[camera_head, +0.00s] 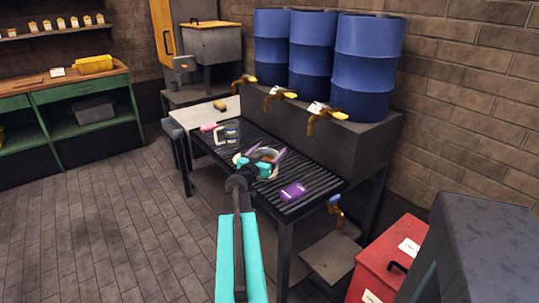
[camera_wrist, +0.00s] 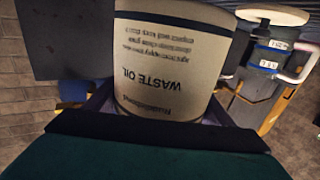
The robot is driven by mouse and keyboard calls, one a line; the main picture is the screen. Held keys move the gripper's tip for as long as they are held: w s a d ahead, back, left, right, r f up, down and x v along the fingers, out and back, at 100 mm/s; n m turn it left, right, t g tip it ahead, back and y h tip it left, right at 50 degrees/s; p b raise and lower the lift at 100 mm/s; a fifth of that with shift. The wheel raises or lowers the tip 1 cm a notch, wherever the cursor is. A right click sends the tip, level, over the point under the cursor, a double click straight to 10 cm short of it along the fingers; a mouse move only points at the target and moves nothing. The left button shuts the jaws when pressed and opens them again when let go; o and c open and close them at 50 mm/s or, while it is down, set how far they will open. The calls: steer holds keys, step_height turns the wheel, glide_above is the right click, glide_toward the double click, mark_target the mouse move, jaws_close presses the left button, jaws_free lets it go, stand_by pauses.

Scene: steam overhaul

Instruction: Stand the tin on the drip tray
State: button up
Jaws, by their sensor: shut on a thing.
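The tin (camera_wrist: 172,60) is cream, with dark bands and "WASTE OIL" printing that reads upside down in the wrist view. My gripper (camera_wrist: 165,112) is shut on it, with jaws on both sides. In the head view my teal gripper (camera_head: 262,163) is over the middle of the black slatted drip tray (camera_head: 318,180). Only a little of the tin shows there, with a brownish top (camera_head: 267,154) between the jaws. I cannot tell whether its base touches the slats.
A grey jug with a white handle (camera_head: 232,132) stands on the slats beyond my gripper; it also shows in the wrist view (camera_wrist: 262,70). A purple box (camera_head: 293,192) lies on the nearer slats. Brass taps (camera_head: 325,121) stick out below blue drums (camera_head: 366,68).

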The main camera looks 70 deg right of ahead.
steer(key=shift+w+d+f, duration=0.1)
steer(key=shift+w+d, duration=0.1)
steer(key=shift+d, duration=0.45)
steer(key=shift+w+d, duration=0.25)
steer(key=shift+d, duration=0.45)
steer(key=shift+w+d+f, duration=0.1)
steer(key=shift+w+d, duration=0.1)
steer(key=shift+d, duration=0.45)
steer(key=shift+w+d+f+b, duration=0.1)
steer(key=shift+d+f+b, duration=0.15)
steer(key=shift+f, duration=0.6)
steer(key=shift+w+d+f+b, duration=0.1)
steer(key=shift+d+f+b, duration=0.1)
steer(key=shift+f, duration=0.65)
steer(key=shift+f, duration=0.1)
steer(key=o, duration=2)
steer(key=shift+a+f, duration=0.1)
steer(key=shift+a, duration=0.35)
steer(key=shift+w+a, duration=0.2)
steer(key=shift+a, duration=1.65)
steer(key=shift+w+a, duration=0.15)
steer(key=shift+a, duration=1.75)
steer(key=shift+w+a, duration=0.2)
steer(key=shift+a, duration=1.65)
